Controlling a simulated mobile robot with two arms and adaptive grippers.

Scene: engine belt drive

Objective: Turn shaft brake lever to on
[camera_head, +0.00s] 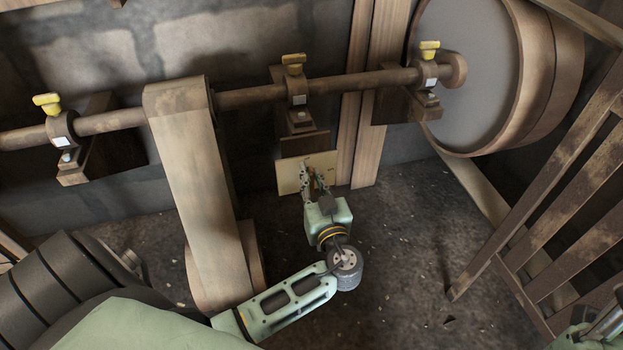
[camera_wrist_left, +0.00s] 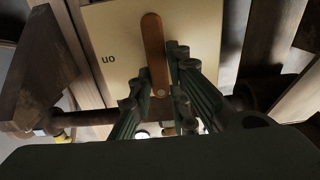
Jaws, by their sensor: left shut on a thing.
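The shaft brake lever (camera_wrist_left: 153,45) is an orange-brown bar on a cream plate (camera_wrist_left: 118,40), seen in the left wrist view. The word "on" shows upside down on the plate, to the left of the lever in that view. In the head view the plate (camera_head: 290,177) is on the wall below the middle shaft bearing. My left gripper (camera_head: 313,172) is at the plate's front. In the left wrist view its dark fingers (camera_wrist_left: 160,88) are on both sides of the lever's near end, shut on it. The lever is hidden by the gripper in the head view.
A long shaft (camera_head: 250,96) runs along the wall above, on bearings with yellow caps (camera_head: 293,59). A wide belt (camera_head: 200,180) hangs left of my arm. A large wheel (camera_head: 475,70) is at upper right, and a wooden railing (camera_head: 560,195) at right. The floor between is mostly clear.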

